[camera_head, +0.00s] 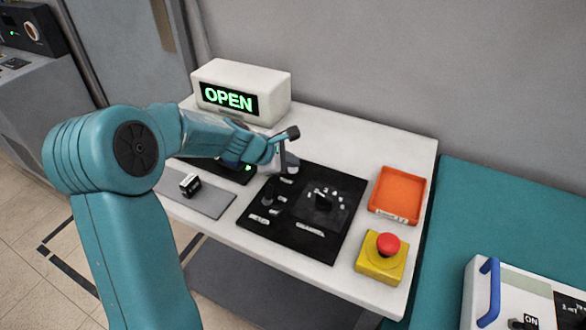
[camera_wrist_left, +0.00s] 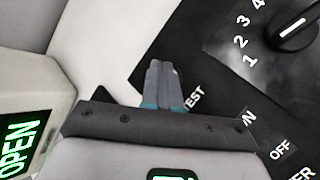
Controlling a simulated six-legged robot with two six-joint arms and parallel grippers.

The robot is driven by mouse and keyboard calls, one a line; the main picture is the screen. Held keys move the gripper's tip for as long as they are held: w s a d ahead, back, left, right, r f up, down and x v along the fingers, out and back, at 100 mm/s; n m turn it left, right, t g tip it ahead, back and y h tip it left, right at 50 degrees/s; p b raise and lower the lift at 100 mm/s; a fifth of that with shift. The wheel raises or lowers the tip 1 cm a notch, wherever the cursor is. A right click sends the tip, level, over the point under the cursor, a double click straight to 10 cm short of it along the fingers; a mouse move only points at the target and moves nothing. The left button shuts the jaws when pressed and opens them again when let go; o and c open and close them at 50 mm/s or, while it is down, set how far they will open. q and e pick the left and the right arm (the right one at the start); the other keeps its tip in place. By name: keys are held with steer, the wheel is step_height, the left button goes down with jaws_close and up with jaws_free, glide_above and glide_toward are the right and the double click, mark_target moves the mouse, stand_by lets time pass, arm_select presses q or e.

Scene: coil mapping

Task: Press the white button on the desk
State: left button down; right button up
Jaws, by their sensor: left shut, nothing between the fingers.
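My left gripper (camera_head: 289,166) reaches in from the left over the desk, at the upper left corner of a black control panel (camera_head: 338,240). In the left wrist view its fingers (camera_wrist_left: 162,72) are together and empty, beside the panel's "TEST" label (camera_wrist_left: 193,97). I cannot clearly pick out a white button; the fingers and the gripper body cover the spot by that label. Whether the fingertips touch anything is not clear. My right gripper is not in view.
A white box with a green "OPEN" display (camera_head: 229,99) stands behind the gripper. The panel's dial (camera_wrist_left: 293,30) shows at the right. An orange tray (camera_head: 398,192) and a yellow box (camera_head: 381,266) with a red button (camera_head: 388,244) stand right. A grey mat (camera_head: 208,205) lies left.

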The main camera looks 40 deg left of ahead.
mark_target(290, 171)
arm_select(q)
steer(key=shift+f+b, duration=0.35)
stand_by(0.6)
steer(key=shift+r+p, duration=0.8)
step_height(290, 171, up, 5)
steer(key=p, duration=0.5)
steer(key=shift+r, duration=0.1)
steer(key=shift+s, duration=0.1)
stand_by(0.5)
